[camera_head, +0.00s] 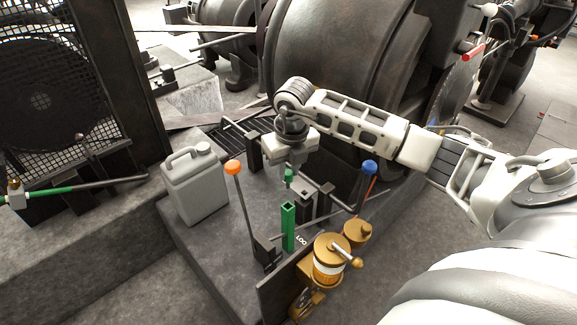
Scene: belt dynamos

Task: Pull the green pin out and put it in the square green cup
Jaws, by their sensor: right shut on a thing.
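My right gripper (292,166) reaches in from the right, points down and is shut on the green pin (289,176). Only a short piece of the pin shows below the fingers; the rest is hidden by them. The square green cup (288,230) is a tall, narrow, upright tube with an open top. In the picture the pin is just above the cup's mouth, with a gap between them. I cannot tell whether the two line up in depth. My left gripper is not in view.
A lever with an orange knob (233,168) stands left of the cup, and a blue knob (370,167) right of it. Brass oilers (331,257) are close at the front right. A grey can (195,185) stands at the left. A large dark machine housing (335,55) is behind.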

